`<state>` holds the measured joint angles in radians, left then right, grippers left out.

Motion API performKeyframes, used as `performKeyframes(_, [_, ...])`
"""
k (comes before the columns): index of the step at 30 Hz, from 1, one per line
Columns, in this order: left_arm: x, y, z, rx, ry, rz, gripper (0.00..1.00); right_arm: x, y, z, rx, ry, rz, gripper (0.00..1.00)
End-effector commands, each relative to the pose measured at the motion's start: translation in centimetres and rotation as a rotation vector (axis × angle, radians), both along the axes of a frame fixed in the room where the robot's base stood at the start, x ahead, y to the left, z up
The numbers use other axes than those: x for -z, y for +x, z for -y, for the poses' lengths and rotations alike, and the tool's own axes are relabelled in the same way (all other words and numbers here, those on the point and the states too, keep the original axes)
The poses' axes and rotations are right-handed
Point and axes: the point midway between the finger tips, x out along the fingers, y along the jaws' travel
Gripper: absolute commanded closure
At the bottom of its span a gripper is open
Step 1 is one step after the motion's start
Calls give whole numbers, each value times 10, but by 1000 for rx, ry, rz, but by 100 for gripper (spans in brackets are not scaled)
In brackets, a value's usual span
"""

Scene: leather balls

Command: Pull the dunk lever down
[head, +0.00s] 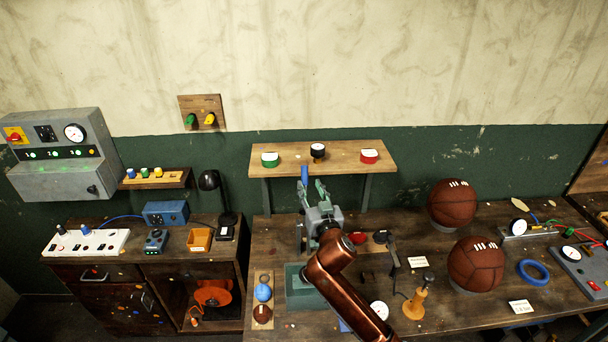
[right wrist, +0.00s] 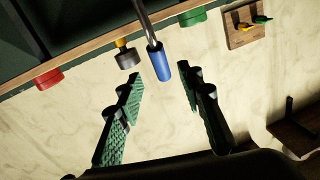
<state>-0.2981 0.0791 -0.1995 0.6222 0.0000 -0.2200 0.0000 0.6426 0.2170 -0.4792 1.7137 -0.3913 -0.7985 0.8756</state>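The lever has a blue handle (head: 304,174) that shows just under the front edge of the wall shelf in the head view. In the right wrist view the blue handle (right wrist: 161,65) sits on the end of a metal rod (right wrist: 145,22). My right gripper (head: 311,188) is open, with its green-padded fingers pointing at the handle. In the right wrist view the gripper (right wrist: 161,80) has the handle's near end in the gap between its fingertips, with space on both sides. I cannot tell how deep it lies. My left gripper is not in view.
The wall shelf (head: 346,152) holds green, black and red round pieces. Two leather balls (head: 452,203) (head: 476,264) stand on the workbench (head: 408,329) at right, near a brass tool (head: 416,300). A tray (head: 262,312) holds small balls. A desk lamp (head: 209,182) stands at left.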

Motion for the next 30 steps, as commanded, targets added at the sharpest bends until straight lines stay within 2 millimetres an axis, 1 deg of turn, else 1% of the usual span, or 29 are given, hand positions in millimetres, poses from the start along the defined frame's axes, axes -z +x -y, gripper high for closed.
performKeyframes(5, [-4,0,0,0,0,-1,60,-2,22,-4,1,-3,0,66])
performKeyframes(9, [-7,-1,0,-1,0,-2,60,-2,43,-8,0,-3,1,66])
performKeyframes(15, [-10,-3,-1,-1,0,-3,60,-1,65,-12,1,-2,-1,66])
performKeyframes(21, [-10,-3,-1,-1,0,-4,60,0,73,-13,0,-1,0,66])
performKeyframes(28, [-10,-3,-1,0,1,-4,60,0,74,-13,0,-1,-1,66])
performKeyframes(30, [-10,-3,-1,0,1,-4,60,0,74,-13,0,-1,-1,70])
